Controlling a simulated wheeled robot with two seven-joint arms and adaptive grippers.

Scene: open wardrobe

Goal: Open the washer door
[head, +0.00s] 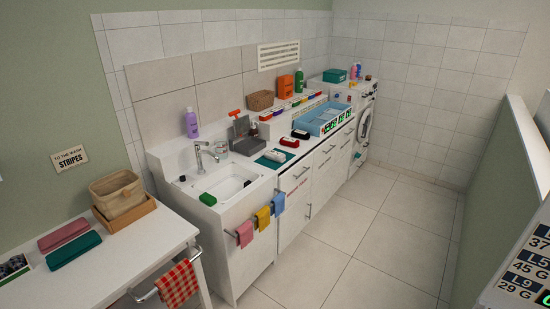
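The white washer (358,108) stands at the far end of the counter row, against the tiled back wall. Its round door (365,126) is on the side facing the aisle and I see it at a steep angle. The door looks shut, but it is small and seen edge-on. A teal box (335,75) and several bottles stand on top of the washer. Neither of my grippers is in view.
A sink cabinet (235,225) and drawers (323,170) line the left. A table (110,260) with a basket stands front left. The tiled floor (375,240) is clear. A wall edge (520,130) and a labelled panel (525,265) bound the right.

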